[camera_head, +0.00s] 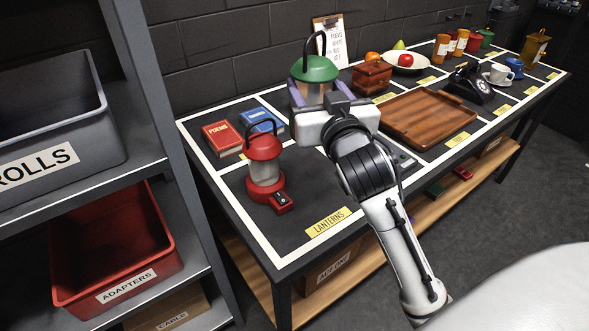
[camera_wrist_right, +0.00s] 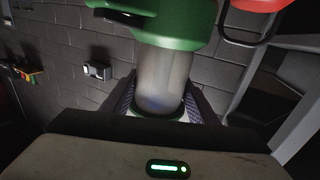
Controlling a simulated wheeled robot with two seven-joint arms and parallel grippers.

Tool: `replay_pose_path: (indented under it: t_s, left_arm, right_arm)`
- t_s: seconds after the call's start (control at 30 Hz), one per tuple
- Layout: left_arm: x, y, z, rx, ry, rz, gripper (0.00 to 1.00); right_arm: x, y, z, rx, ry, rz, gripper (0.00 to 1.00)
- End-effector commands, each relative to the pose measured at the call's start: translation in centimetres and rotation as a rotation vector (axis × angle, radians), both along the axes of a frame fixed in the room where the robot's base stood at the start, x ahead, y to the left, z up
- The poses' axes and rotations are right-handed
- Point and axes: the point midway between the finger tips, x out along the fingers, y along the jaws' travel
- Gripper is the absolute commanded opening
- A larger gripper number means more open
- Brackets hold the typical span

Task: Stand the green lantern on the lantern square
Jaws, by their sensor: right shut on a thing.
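My right gripper (camera_head: 314,92) is shut on the green lantern (camera_head: 316,69), with its fingers on either side of the clear body. The lantern has a green cap and a dark handle and looks upright in the head view. Its lower part is hidden behind my gripper there. The right wrist view shows its clear body (camera_wrist_right: 163,78) between the fingers (camera_wrist_right: 162,98). The lantern square (camera_head: 236,188), marked by white lines and a yellow LANTERNS label (camera_head: 327,221), is at the table's near left corner. My gripper is behind and right of this label. My left gripper is not in view.
A red lantern (camera_head: 265,172) stands in the lantern square, with free room to its right. A wooden tray (camera_head: 418,149) and small wooden box (camera_head: 371,78) are to the right. Shelving with bins (camera_head: 150,255) flanks the left.

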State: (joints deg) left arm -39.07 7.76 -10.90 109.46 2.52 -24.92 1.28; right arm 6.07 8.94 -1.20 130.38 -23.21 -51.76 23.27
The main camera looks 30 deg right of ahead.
Motion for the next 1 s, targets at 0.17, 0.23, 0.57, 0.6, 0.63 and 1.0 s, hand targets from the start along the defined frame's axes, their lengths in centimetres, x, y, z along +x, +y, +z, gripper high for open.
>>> replay_pose_path:
  t_s: [0.17, 0.23, 0.57, 0.6, 0.63, 1.0]
  left_arm:
    - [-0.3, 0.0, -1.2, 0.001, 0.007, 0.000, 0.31]
    - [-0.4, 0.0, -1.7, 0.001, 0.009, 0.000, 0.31]
    - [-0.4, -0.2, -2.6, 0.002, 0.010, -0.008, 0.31]
    - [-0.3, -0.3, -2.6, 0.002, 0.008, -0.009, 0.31]
    - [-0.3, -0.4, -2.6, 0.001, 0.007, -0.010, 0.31]
    - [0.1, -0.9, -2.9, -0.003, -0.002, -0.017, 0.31]
  right_arm:
    - [0.0, 0.0, -4.6, -0.002, 0.005, 0.001, 0.07]
    - [-0.1, 0.0, -6.4, -0.001, 0.004, 0.000, 0.07]
    - [0.0, 0.1, -12.6, -0.001, -0.003, 0.003, 0.07]
    - [0.0, 0.1, -12.8, -0.002, -0.003, 0.001, 0.07]
    - [0.0, 0.1, -13.0, -0.001, -0.004, 0.001, 0.07]
    - [0.0, 0.1, -16.9, -0.001, -0.003, 0.002, 0.07]
